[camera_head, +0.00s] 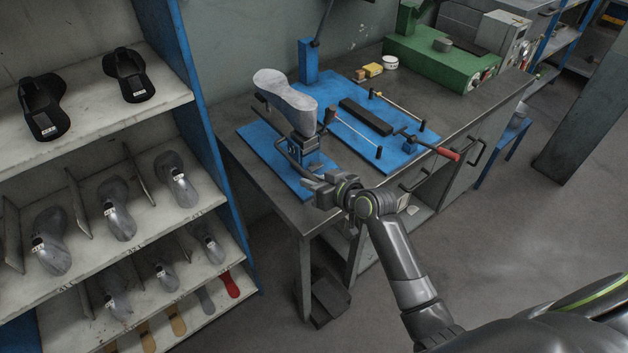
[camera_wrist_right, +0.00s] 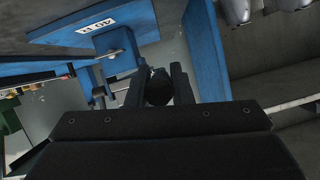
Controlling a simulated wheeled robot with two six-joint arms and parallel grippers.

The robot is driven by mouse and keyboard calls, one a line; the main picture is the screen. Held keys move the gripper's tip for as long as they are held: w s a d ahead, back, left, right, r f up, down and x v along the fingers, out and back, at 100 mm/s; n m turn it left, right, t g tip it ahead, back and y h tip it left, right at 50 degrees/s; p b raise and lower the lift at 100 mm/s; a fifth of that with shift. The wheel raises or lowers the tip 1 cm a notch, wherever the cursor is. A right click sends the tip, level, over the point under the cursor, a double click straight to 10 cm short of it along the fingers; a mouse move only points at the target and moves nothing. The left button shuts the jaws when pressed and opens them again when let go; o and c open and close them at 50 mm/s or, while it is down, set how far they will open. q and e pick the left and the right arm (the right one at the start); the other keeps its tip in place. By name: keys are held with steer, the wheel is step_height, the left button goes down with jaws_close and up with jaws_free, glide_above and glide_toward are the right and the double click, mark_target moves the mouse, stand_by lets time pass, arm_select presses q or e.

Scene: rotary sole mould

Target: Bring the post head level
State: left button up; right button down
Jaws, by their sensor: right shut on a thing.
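The post head is a grey sole-shaped form (camera_head: 285,98) on a short post above the blue base plate (camera_head: 258,157). It seems to slope down toward the front right, though the view angle makes the exact tilt hard to judge. My right gripper (camera_head: 312,183) is at the table's front edge, just below the post. It is shut on a dark handle (camera_head: 287,153) that curves out beside the post. In the right wrist view, a dark rounded end (camera_wrist_right: 159,87) sits between the fingers. My left gripper is not in view.
A red-handled lever (camera_head: 447,153) and a dark bar (camera_head: 366,117) are on the blue fixture to the right. A green machine (camera_head: 430,60) stands at the back of the bench. A shelf rack (camera_head: 190,97) with grey and black forms stands close on the left.

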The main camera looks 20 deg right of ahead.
steer(key=c, duration=1.5)
jaws_free()
steer(key=shift+w+r, duration=0.1)
steer(key=shift+r, duration=0.2)
steer(key=shift+c, duration=0.2)
steer(key=shift+o, duration=1.2)
steer(key=shift+f, duration=0.1)
steer(key=shift+d, duration=0.1)
steer(key=b+v, duration=0.1)
steer(key=v, duration=1.6)
steer(key=shift+s, duration=0.25)
